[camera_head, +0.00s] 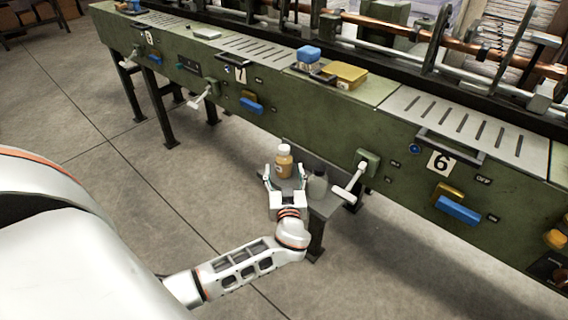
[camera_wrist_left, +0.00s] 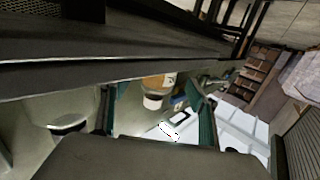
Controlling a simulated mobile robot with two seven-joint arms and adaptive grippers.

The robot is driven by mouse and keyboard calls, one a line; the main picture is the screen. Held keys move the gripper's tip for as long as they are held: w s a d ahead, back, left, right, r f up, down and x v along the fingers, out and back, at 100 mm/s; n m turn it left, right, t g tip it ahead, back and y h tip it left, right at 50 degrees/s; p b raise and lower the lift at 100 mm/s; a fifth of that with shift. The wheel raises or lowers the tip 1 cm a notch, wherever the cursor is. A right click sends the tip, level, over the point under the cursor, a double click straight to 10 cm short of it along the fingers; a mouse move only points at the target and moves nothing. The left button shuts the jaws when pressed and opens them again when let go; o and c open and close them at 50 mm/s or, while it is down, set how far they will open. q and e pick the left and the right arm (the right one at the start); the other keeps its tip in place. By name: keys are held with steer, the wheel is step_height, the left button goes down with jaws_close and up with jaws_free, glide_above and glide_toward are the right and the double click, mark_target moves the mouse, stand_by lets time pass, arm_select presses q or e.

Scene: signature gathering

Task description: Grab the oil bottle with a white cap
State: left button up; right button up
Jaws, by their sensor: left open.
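The oil bottle (camera_head: 284,164) has an orange-tan body and a white cap. It stands upright on a small low grey table (camera_head: 328,205) beside the green machine bench. My left gripper (camera_head: 284,177) is open, with its fingers on either side of the bottle's near side. In the left wrist view the bottle (camera_wrist_left: 153,84) shows upside down between the two dark green fingers of the gripper (camera_wrist_left: 157,108); I cannot tell whether they touch it. A second, greyish bottle (camera_head: 318,187) stands just right of the gripper. My right gripper is not in view.
The green bench (camera_head: 330,125) overhangs behind the small table. A white-handled lever (camera_head: 349,187) sticks out right of the greyish bottle. A blue container (camera_head: 308,56) and a yellow box (camera_head: 346,74) sit on the bench. The floor (camera_head: 150,190) at left is clear.

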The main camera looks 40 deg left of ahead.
mark_target(284, 169)
arm_select(q)
steer(key=x, duration=0.3)
steer(key=shift+w+a+f, duration=0.15)
steer(key=shift+w+a, duration=0.05)
steer(key=shift+w, duration=0.15)
steer(key=shift+w+a, duration=0.2)
steer(key=shift+w, duration=0.05)
steer(key=c, duration=1.2)
steer(key=shift+c, duration=0.2)
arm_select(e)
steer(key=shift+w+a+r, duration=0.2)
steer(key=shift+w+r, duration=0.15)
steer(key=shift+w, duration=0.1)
